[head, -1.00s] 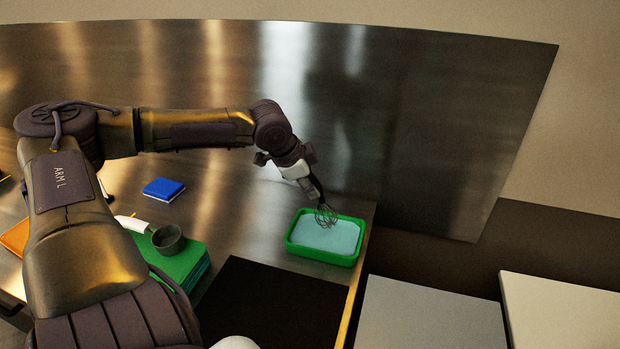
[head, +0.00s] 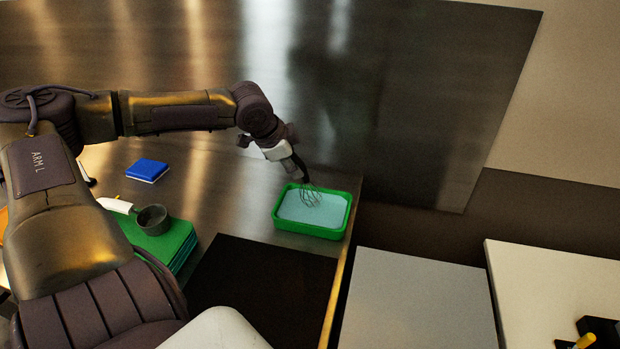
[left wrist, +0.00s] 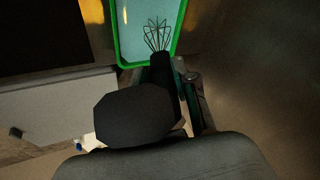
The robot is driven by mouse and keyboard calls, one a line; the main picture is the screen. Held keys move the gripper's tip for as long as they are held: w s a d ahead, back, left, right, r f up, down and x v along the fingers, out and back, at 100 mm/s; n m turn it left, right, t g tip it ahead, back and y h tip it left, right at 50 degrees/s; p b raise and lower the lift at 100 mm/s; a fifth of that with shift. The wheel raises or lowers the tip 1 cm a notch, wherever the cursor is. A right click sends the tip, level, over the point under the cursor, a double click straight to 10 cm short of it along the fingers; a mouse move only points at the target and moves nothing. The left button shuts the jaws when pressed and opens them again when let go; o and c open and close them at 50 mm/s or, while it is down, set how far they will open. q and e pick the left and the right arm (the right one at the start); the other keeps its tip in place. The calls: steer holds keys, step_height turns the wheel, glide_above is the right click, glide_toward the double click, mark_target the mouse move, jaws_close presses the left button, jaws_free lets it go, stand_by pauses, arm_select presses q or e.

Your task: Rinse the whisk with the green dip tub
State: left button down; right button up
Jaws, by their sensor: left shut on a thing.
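My left gripper (head: 284,156) is shut on the dark handle of the whisk (head: 311,196), which points down and to the right. The whisk's wire loops show over the light blue liquid of the green dip tub (head: 343,224). I cannot tell whether the wires touch the liquid. In the left wrist view the whisk (left wrist: 157,36) extends from the gripper (left wrist: 176,80) toward the inside of the green tub (left wrist: 175,36). The tub sits on the metal counter near its right edge. My right gripper is not in view.
A dark griddle plate (head: 258,285) lies in front of the tub. A grey surface (head: 415,300) lies beyond the counter edge.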

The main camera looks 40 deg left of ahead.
arm_select(q)
steer(key=shift+a, duration=0.35)
steer(key=shift+d+f+b, duration=0.1)
steer(key=shift+d+b, duration=0.3)
steer(key=shift+d, duration=0.1)
steer(key=shift+d+b, duration=0.5)
steer(key=shift+d, duration=0.2)
steer(key=shift+a+r+p, duration=0.25)
steer(key=shift+a+p, duration=0.25)
steer(key=shift+p, duration=0.15)
steer(key=shift+a+p, duration=0.4)
steer(key=shift+a, duration=0.1)
steer(key=shift+a+f, duration=0.15)
steer(key=shift+a, duration=0.05)
steer(key=shift+d+f+b, duration=0.1)
steer(key=shift+d+b, duration=0.6)
steer(key=shift+d, duration=0.55)
